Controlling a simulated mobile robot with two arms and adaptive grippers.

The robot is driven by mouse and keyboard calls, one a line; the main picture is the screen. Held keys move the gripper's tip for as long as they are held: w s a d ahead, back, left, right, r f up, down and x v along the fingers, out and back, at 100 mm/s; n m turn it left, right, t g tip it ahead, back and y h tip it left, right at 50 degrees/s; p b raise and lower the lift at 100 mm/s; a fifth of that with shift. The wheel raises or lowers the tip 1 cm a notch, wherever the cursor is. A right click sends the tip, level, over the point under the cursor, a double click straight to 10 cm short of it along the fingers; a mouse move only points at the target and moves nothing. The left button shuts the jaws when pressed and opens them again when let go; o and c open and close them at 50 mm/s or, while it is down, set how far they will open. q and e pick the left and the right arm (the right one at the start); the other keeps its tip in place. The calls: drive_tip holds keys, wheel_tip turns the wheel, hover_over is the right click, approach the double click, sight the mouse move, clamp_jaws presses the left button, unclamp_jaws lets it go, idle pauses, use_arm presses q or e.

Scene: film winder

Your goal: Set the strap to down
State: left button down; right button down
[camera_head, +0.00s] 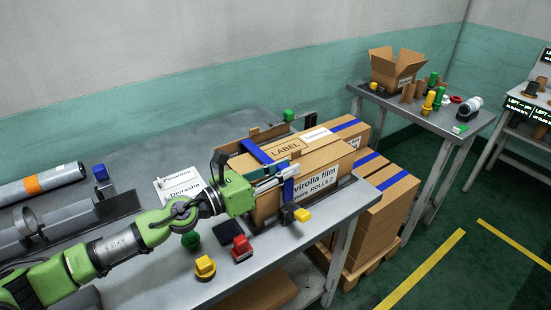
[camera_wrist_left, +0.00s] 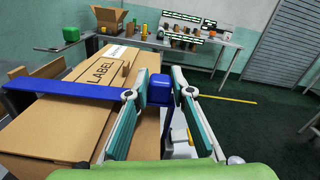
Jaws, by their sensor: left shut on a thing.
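The blue strap (camera_head: 256,151) crosses the top of a cardboard film box (camera_head: 325,180) on the grey table. Its near end (camera_head: 288,190) hangs down the box's front side. My left gripper (camera_head: 289,170) is at the front top edge of the box, shut on the strap's blue end block. In the left wrist view, the strap (camera_wrist_left: 80,90) runs flat across the box to that block (camera_wrist_left: 160,92), which sits between the two fingers. A blue part continues downward below the block. My right gripper is not in view.
Red (camera_head: 241,248), yellow (camera_head: 205,267) and green buttons sit on the table in front of my left arm. A yellow-ended clamp (camera_head: 302,214) stands by the box's front. More boxes (camera_head: 385,200) are stacked on a pallet to the right. A second table holds an open carton (camera_head: 396,68).

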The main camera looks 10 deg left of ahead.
use_arm(q)
drive_tip(key=shift+s+d+f, duration=0.15)
drive_tip(key=shift+s+f, duration=0.05)
drive_tip(key=shift+f, duration=0.65)
drive_tip(key=c, duration=1.9)
unclamp_jaws()
drive_tip(key=shift+o, duration=0.3)
drive_tip(key=shift+s, duration=0.15)
drive_tip(key=v, duration=1.1)
drive_tip(key=shift+s+a+r, duration=0.25)
drive_tip(key=shift+a+r, duration=0.1)
drive_tip(key=shift+r, duration=0.1)
drive_tip(key=shift+r, duration=0.1)
